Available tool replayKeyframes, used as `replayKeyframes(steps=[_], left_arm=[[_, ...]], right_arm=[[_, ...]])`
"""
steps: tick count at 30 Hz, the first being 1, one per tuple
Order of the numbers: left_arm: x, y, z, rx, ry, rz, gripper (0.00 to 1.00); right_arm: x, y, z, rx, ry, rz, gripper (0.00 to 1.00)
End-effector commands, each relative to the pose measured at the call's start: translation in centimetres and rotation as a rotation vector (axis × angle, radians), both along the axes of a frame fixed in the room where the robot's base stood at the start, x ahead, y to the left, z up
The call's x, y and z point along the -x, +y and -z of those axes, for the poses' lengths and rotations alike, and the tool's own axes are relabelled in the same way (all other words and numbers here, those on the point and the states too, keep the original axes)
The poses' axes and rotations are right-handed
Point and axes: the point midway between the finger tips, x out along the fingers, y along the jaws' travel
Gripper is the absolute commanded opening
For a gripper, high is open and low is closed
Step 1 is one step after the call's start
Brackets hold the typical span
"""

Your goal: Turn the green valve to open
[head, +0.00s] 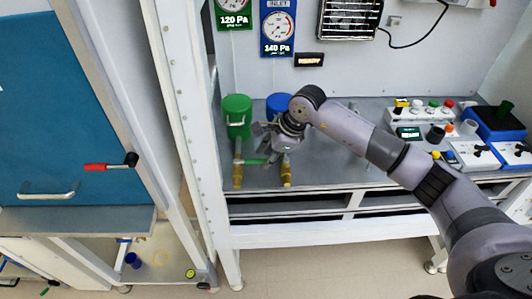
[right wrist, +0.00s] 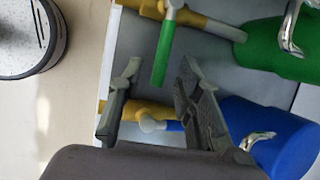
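The green valve has a green lever handle (right wrist: 163,52) on a brass fitting. In the head view the green handle (head: 252,161) sticks out to the right from the left brass pipe (head: 238,172), across the pipe's line. My right gripper (head: 263,144) is over the space between the two valves. In the right wrist view its fingers (right wrist: 159,72) are open, and the free end of the green handle shows between the fingertips. I cannot tell whether they touch it. A blue lever (right wrist: 171,126) on the second brass pipe is partly hidden by the fingers. My left gripper is out of view.
A green canister (head: 237,112) and a blue canister (head: 278,104) stand behind the valves. Gauges (head: 277,27) hang on the back wall. A white frame post (head: 190,110) stands to the left. A button panel (head: 415,114) sits to the right on the bench.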

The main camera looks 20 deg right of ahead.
Motion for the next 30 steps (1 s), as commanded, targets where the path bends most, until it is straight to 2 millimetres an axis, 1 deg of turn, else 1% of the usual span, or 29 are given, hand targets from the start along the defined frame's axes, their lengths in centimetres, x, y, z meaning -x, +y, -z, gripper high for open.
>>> replayKeyframes(steps=[3,10,24,30], left_arm=[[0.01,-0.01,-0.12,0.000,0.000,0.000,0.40],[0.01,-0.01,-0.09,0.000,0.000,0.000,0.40],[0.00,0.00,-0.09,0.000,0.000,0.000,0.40],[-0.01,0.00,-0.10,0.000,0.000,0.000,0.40]], right_arm=[[-0.11,0.13,0.37,0.000,0.000,0.000,0.32],[-0.13,0.14,0.42,0.000,0.000,0.000,0.32],[-0.13,0.12,0.36,0.000,0.000,0.000,0.01],[-0.14,0.12,0.35,0.000,-0.001,0.000,0.00]])
